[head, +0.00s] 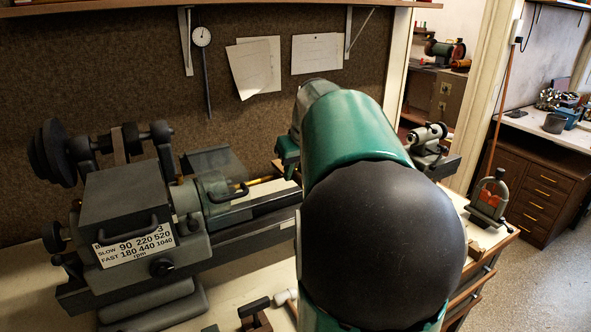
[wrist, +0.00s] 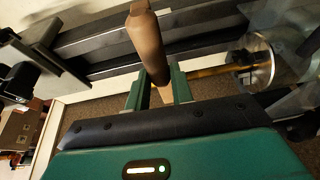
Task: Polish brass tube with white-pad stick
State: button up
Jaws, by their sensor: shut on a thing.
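The brass tube (head: 260,181) runs out of the lathe's headstock toward the right in the head view, and my arm hides its right part. No white pad can be seen on the stick. The tube's left end reaches the right finger in the picture; I cannot tell whether stick and tube touch.
The lathe (head: 125,205) with its speed label fills the left of the head view, its dark bed (wrist: 105,40) running behind the stick. A tailstock (head: 428,140) stands right of my arm. Papers and a gauge hang on the wall. Open floor (head: 530,280) lies at right.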

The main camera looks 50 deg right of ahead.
jog(key=shift+f, duration=0.5)
jog(key=shift+d, duration=0.2)
dwell(0.5)
jog(key=shift+a+f, duration=0.1)
jog(key=shift+a, duration=0.1)
dwell(0.3)
jog(key=shift+d, duration=0.2)
dwell(0.3)
jog(key=shift+a, duration=0.2)
dwell(0.4)
jog(key=shift+d, duration=0.2)
dwell(0.4)
jog(key=shift+a, duration=0.2)
dwell(1.4)
jog(key=shift+s, duration=0.1)
